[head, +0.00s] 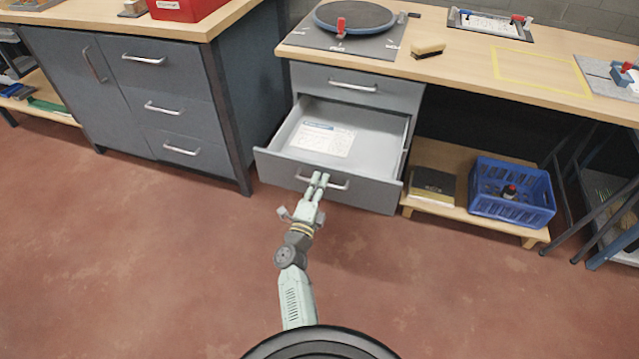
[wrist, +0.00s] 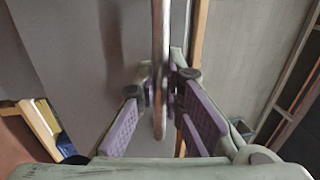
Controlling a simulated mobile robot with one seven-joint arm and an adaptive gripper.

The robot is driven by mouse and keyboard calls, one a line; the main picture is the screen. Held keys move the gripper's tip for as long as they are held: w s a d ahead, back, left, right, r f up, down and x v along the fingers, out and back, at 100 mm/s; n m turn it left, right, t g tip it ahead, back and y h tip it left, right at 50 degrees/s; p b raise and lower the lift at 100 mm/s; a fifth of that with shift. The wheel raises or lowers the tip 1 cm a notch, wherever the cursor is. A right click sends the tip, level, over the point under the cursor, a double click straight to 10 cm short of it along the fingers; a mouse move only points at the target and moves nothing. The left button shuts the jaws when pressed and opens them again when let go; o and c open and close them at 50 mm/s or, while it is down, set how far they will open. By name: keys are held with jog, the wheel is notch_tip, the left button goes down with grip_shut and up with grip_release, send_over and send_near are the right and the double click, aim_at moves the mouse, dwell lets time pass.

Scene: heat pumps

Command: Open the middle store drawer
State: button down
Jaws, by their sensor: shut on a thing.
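The grey drawer (head: 278,165) under the bench's closed top drawer (head: 385,95) stands pulled well out, with a white printed sheet (head: 322,139) lying inside. Its bar handle (head: 338,186) is on the front panel. My gripper (head: 320,178) is at that handle, left of its middle in the head view. In the wrist view the handle bar (wrist: 160,40) runs between the two fingers of my gripper (wrist: 163,90), which are shut on it. The drawer front (wrist: 90,60) fills much of that view's left side. Anything below the open drawer is hidden.
A grey cabinet (head: 130,100) with a door and several closed drawers stands at left. A low wooden shelf (head: 455,211) with a blue crate (head: 512,208) and a dark box (head: 433,185) is right of the drawer. The red floor (head: 180,260) before them is clear.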

jog(key=c, duration=1.7)
grip_release()
jog(key=v, duration=1.2)
